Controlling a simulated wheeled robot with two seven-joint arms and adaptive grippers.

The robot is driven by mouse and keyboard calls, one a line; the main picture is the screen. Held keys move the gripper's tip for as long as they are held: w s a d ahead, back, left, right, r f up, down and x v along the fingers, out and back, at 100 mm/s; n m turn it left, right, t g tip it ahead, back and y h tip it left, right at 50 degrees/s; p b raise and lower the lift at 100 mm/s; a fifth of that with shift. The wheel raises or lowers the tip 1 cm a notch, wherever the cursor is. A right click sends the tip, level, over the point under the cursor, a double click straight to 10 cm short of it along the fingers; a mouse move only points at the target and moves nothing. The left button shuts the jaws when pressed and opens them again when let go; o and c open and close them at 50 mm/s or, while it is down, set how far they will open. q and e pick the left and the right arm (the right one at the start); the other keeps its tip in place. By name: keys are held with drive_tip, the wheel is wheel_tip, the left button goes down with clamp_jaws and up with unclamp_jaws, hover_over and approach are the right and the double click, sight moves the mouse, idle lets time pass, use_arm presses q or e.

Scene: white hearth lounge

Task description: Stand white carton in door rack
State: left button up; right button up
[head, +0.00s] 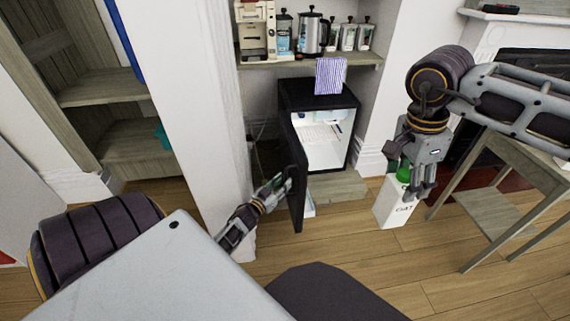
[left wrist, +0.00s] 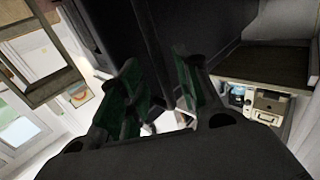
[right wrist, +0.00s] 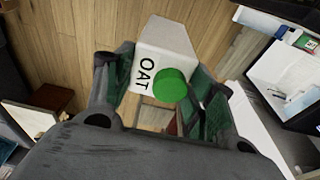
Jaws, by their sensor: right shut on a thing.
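The white carton (head: 393,207), marked OAT with a green cap, is held in my right gripper (head: 408,178). It hangs slightly tilted above the floor, right of the small fridge. The right wrist view shows the carton (right wrist: 165,50) with its cap between the fingers. The dark fridge (head: 318,97) stands open with a bright white interior. Its dark door (head: 297,185) swings toward me, seen nearly edge-on. My left gripper (head: 284,183) is at the door's outer side. Its fingers (left wrist: 160,90) are apart in the left wrist view.
A striped cloth (head: 330,75) hangs over the fridge top. The shelf above (head: 310,62) holds a coffee machine, kettle and several canisters. A wooden side table (head: 500,190) stands right of the carton. A white wall pillar (head: 195,110) stands left. Floor between fridge and carton is clear.

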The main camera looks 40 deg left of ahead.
use_arm(q)
drive_tip(key=s, duration=0.8)
drive_tip(key=shift+s+d, duration=0.3)
drive_tip(key=shift+s, duration=0.1)
